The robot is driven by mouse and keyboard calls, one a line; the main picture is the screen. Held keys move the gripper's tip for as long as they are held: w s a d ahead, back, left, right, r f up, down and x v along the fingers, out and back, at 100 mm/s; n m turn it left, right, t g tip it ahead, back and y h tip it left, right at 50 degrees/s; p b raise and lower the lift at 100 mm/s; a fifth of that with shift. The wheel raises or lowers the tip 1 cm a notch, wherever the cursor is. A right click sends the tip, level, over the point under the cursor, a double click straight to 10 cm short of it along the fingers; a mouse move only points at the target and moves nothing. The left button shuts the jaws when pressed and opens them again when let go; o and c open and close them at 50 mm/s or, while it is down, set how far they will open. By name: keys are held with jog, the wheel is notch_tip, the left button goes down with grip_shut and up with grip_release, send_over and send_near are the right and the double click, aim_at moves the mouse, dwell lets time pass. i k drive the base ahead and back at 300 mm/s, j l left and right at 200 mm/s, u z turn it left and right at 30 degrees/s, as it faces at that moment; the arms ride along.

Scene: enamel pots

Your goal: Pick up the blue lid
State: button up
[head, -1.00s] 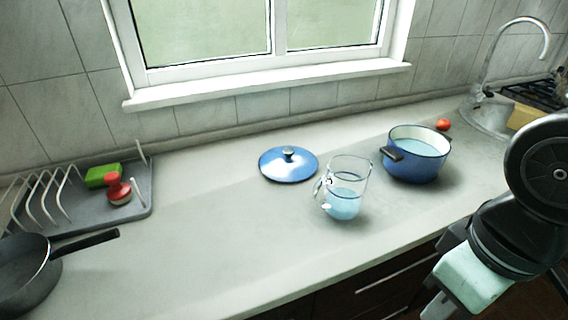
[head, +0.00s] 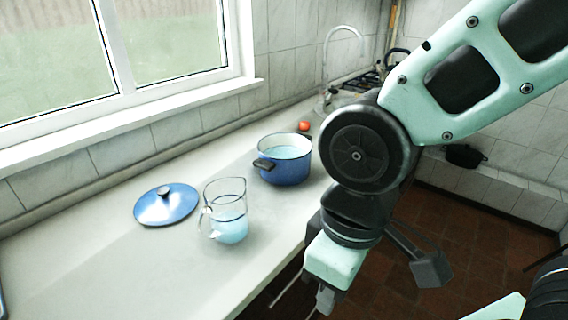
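The blue lid (head: 167,205) lies flat on the counter at the left in the head view, its dark knob facing up. A blue enamel pot (head: 284,160) with pale blue liquid stands open to its right, nearer the sink. A glass pitcher (head: 227,212) with pale blue liquid stands between lid and pot, closer to the counter's front edge. My gripper (head: 325,300) hangs at the lower middle, beyond the counter's front edge and well to the right of the lid. Its fingers are small and partly hidden, so their opening is unclear.
A red tomato-like object (head: 304,126) sits behind the pot. A sink faucet (head: 345,50) and a stove (head: 368,82) are farther back. The window wall borders the counter (head: 110,268) at the rear. The counter in front of the lid is clear.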

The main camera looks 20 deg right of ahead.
aim_at(166, 204)
jog(key=i+j+u, duration=0.1)
jog(key=u, duration=0.25)
jog(key=i+j+u, duration=0.15)
jog(key=u, duration=0.2)
jog(key=i+j+u, duration=0.15)
jog(key=u, duration=0.2)
jog(key=j, duration=0.1)
